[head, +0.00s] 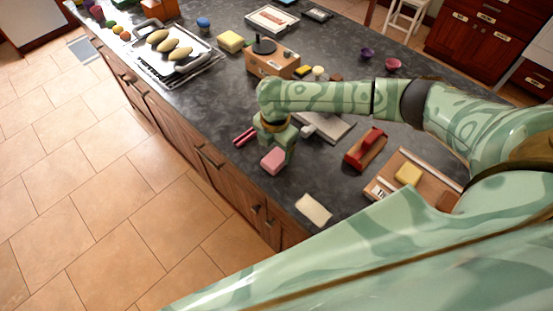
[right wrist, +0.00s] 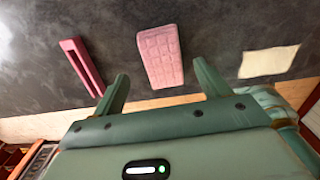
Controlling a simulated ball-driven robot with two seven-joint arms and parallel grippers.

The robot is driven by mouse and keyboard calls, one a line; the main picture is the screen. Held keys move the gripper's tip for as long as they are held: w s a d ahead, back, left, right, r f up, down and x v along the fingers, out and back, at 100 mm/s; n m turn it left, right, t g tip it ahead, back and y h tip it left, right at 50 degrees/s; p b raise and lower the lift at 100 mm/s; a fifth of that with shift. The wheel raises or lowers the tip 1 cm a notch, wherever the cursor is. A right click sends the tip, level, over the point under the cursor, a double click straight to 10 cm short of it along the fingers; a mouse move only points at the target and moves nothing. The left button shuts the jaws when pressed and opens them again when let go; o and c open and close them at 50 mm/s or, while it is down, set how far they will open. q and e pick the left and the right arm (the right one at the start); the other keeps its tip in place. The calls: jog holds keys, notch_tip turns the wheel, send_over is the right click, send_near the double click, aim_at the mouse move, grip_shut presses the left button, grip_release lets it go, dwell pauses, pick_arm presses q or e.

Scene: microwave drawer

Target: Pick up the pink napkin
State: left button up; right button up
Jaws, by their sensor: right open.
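The pink napkin (head: 273,161) looks like a thick folded block with a quilted top and lies on the dark counter near its front edge. In the right wrist view the napkin (right wrist: 160,54) lies ahead of the jaws, roughly centred between the fingertips. My right gripper (head: 282,143) is above the counter beside the napkin in the head view. In the right wrist view this gripper (right wrist: 160,82) is open, with nothing between its fingers. I cannot tell its exact height above the napkin. My left gripper is not in view.
Pink-red tongs (head: 245,136) lie left of the napkin, and a cream cloth (head: 313,208) lies right of it. A tray (head: 170,55) is at the far left.

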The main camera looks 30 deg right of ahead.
aim_at(277, 156)
jog(key=f, duration=0.3)
jog(key=shift+s+d+f+b, duration=0.1)
jog(key=shift+s+b, duration=0.1)
jog(key=shift+b, duration=0.15)
jog(key=shift+f, duration=0.45)
jog(key=c, duration=1)
jog(key=shift+c, duration=0.2)
jog(key=shift+r, duration=0.2)
jog(key=shift+r, duration=0.25)
notch_tip(277, 156, up, 2)
jog(key=shift+w+r+p, duration=0.1)
jog(key=shift+r+p, duration=0.15)
jog(key=shift+p, duration=0.2)
jog(key=s+r+p, duration=0.2)
jog(key=s+r, duration=0.3)
jog(key=s, duration=0.2)
jog(key=s+a+r+p, duration=0.1)
jog(key=s+r+p, duration=0.1)
jog(key=s+r, duration=0.2)
jog(key=s, duration=0.3)
jog(key=shift+r, duration=0.4)
